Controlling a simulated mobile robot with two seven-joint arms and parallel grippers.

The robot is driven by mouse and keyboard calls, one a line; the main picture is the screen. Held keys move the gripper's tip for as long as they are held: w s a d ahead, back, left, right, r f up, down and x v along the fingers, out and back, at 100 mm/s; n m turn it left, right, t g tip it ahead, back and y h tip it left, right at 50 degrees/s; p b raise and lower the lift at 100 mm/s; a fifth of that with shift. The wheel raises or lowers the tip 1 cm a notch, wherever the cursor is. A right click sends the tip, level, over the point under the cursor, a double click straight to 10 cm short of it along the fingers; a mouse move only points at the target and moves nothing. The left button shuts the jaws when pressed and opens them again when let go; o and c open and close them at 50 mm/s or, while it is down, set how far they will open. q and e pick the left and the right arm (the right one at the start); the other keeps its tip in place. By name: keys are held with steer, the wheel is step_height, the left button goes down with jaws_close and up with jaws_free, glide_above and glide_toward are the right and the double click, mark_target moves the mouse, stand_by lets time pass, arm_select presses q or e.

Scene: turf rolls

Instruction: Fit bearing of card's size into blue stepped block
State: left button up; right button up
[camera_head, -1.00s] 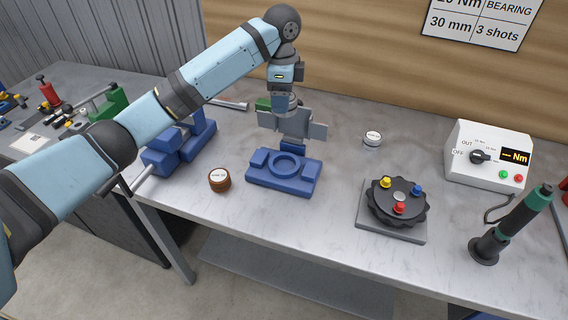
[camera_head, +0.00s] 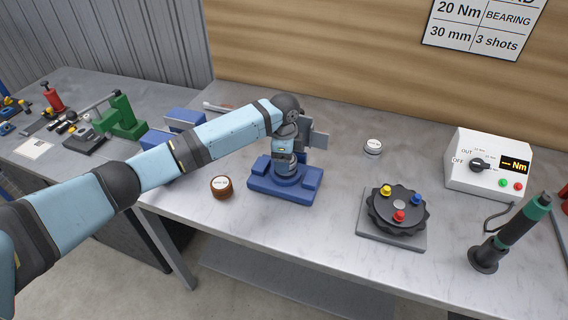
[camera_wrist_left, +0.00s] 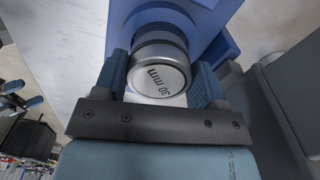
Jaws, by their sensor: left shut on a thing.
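The blue stepped block (camera_head: 263,190) lies on the bench with its raised ring partly hidden by my wrist. My left gripper (camera_head: 288,172) is above the block's middle. In the left wrist view my left gripper (camera_wrist_left: 160,78) is shut on a silver bearing (camera_wrist_left: 160,78) marked "30 mm". The blue block (camera_wrist_left: 205,18) is right beyond the bearing, with a dark blue round part behind it. I cannot tell how deep the bearing sits in the block. The card (camera_head: 484,28) on the wall reads 20 Nm, bearing, 30 mm, 3 shots. My right gripper is not in view.
A brown-sided bearing (camera_head: 221,187) stands left of the block and a silver one (camera_head: 373,146) stands to the right. A black turntable (camera_head: 397,212), a torque box (camera_head: 488,163) and a green-black screwdriver (camera_head: 510,230) are farther right. Other blue fixtures (camera_head: 160,160) stand behind my left arm.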

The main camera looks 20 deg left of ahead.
arm_select(q)
steer(key=shift+f, duration=1.3)
steer(key=shift+f, duration=0.1)
steer(key=o, duration=1.1)
step_height(320, 180, up, 12)
steer(key=shift+r+b, duration=0.1)
steer(key=shift+b, duration=0.2)
